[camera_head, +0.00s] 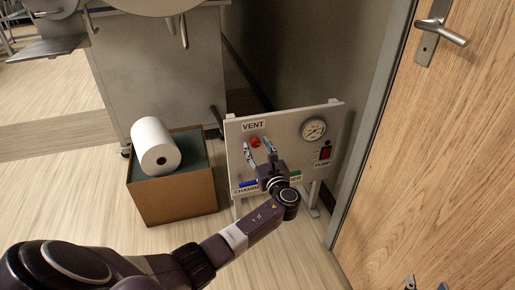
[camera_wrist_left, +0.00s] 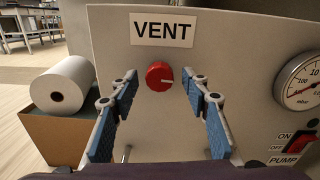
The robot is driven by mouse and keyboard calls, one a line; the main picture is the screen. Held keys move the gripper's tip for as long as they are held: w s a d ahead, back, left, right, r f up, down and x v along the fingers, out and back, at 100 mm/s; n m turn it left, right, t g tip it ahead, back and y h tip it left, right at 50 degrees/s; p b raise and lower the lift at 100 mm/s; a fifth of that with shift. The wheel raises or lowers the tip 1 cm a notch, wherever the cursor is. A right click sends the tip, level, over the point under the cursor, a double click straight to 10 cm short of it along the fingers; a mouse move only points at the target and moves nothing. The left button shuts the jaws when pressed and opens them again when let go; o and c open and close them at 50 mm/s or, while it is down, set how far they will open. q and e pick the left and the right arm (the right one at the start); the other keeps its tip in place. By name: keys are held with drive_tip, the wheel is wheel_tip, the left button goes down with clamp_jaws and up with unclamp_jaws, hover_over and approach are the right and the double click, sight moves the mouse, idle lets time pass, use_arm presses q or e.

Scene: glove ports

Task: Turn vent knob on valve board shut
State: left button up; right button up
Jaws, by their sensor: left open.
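The red vent knob (camera_wrist_left: 159,76) is on the grey valve board (camera_wrist_left: 225,75), under the VENT label (camera_wrist_left: 163,30). The knob also shows in the head view (camera_head: 255,141). My left gripper (camera_wrist_left: 161,85) is open, its blue-padded fingers one on each side of the knob in the picture, with clear gaps and no contact seen. In the head view the left gripper (camera_head: 260,149) is in front of the board, just below the knob. Only two fingertips of my right gripper (camera_head: 426,284) show at the bottom edge, spread apart.
The board carries a gauge (camera_head: 313,130) and a red PUMP switch (camera_head: 325,153) at its right; my arm partly hides its lower labels. A cardboard box (camera_head: 172,203) with a white roll (camera_head: 155,146) stands left. A wooden door (camera_head: 440,160) is close at the right.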

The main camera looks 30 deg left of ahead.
use_arm(q)
drive_tip(key=shift+c, duration=0.2)
drive_tip(key=c, duration=1.1)
